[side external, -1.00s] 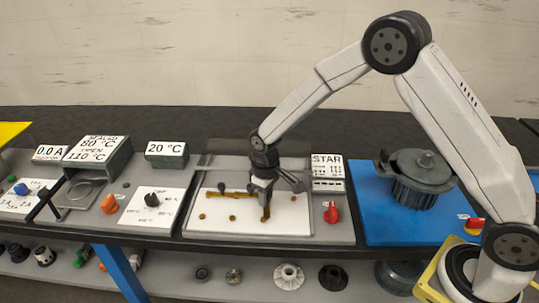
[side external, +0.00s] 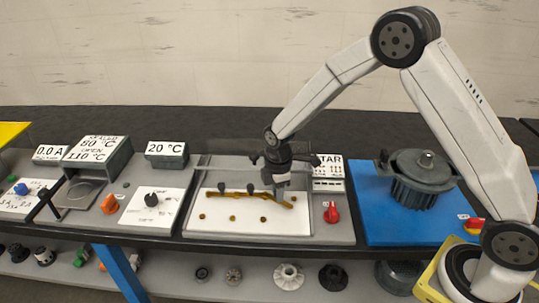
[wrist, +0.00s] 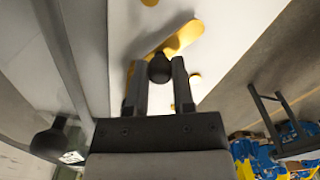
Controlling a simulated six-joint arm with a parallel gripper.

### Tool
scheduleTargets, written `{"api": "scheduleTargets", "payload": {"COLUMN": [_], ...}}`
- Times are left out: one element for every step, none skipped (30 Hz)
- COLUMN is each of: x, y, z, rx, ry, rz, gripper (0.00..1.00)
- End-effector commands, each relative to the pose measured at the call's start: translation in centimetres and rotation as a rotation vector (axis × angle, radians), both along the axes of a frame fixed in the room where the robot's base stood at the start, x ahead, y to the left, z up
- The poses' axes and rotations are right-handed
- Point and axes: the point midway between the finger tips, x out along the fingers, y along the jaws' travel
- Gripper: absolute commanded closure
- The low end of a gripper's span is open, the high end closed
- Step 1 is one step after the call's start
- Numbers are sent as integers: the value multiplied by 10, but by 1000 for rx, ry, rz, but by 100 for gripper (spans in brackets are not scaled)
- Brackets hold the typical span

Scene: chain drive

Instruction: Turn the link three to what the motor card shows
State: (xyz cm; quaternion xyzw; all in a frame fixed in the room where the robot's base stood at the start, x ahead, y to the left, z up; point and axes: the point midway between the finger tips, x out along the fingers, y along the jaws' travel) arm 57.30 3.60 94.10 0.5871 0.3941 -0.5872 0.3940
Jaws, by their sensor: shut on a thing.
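The white terminal board (side external: 213,230) carries brass studs and brass links with black knobs. My gripper (side external: 277,190) is shut on the rightmost knob, low over the board's back right. In the wrist view this black knob (wrist: 159,68) sits between the two fingers. Link three (side external: 282,202), a brass bar by this knob, lies slantwise across the board toward the right; the link (wrist: 182,38) also shows in the wrist view, partly hidden by the knob.
A red knob (side external: 331,213) stands right of the board. Left are a black dial (side external: 151,199), an orange knob (side external: 109,204) and a "20 °C" display (side external: 166,149). A grey motor (side external: 420,180) stands on the blue mat (side external: 375,225) at right.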

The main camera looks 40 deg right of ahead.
Motion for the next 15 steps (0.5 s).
{"api": "scheduleTargets", "payload": {"x": [1,1,2,2,2,3,4,4,5,5,6,7,7,8,8], "y": [-2,-3,-5,-6,-7,-9,-10,-11,-12,-13,-13,-14,-15,-15,-16], "z": [0,0,0,0,0,0,0,0,0,0,0,0,0,0,0], "rx": [0,0,0,0,0,0,0,0,0,0,0,0,0,0,0], "ry": [0,0,0,0,0,0,0,0,0,0,0,0,0,0,0], "rz": [42,71,109,137,165,202,229,256,290,315,340,370,392,411,436], "gripper": [100,100,100,100,100,100,100,100,100,100,100,100,100,100,100]}}
